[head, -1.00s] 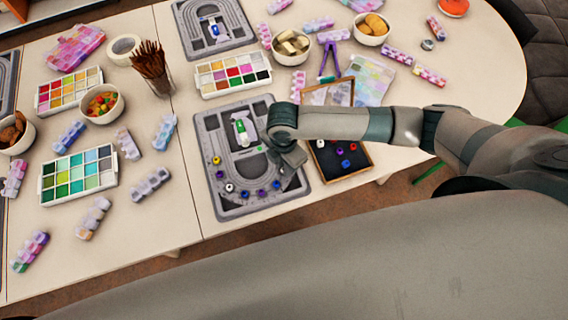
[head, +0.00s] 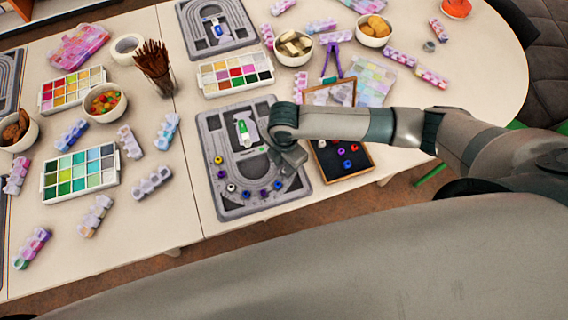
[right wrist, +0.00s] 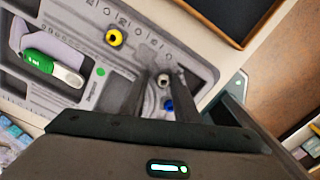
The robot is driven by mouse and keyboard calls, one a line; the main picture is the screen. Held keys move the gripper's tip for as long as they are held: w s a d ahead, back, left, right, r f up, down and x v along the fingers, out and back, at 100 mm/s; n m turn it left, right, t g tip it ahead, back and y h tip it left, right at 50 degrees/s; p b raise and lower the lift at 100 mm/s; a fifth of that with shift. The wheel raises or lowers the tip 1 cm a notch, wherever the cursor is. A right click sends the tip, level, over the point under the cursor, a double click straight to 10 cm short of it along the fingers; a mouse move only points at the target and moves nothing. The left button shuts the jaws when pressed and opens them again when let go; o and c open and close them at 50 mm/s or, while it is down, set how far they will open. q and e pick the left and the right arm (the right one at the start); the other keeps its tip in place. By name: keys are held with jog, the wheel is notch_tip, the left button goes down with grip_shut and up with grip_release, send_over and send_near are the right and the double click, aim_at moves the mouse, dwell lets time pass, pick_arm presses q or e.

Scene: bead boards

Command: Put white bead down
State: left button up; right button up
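A white bead (right wrist: 163,79) shows between the fingertips of my right gripper (right wrist: 163,76) in the right wrist view. The gap between the fingers is about one bead wide, and the gripper looks shut on it. The fingertips are low over the curved track of the grey bead board (head: 207,125). In the head view my right gripper (head: 291,160) is over the board's right side and hides this bead. A blue bead (right wrist: 168,104) lies close by on the board. My left gripper is not in view.
A yellow bead (right wrist: 114,38) sits on the board near the fingers. Several other beads, one of them white (head: 231,188), line the track's lower curve. A dark bead tray (head: 335,165) stands close at right. A green-and-white vial (head: 243,132) lies on the board.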

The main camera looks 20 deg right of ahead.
jog(key=shift+s+d+f, duration=0.2)
jog(key=shift+s+f, duration=0.4)
jog(key=shift+f, duration=0.05)
jog(key=shift+w+r, duration=0.1)
jog(key=shift+r, duration=0.3)
notch_tip(320, 180, up, 13)
jog(key=b, duration=0.2)
jog(key=shift+w+b, duration=0.3)
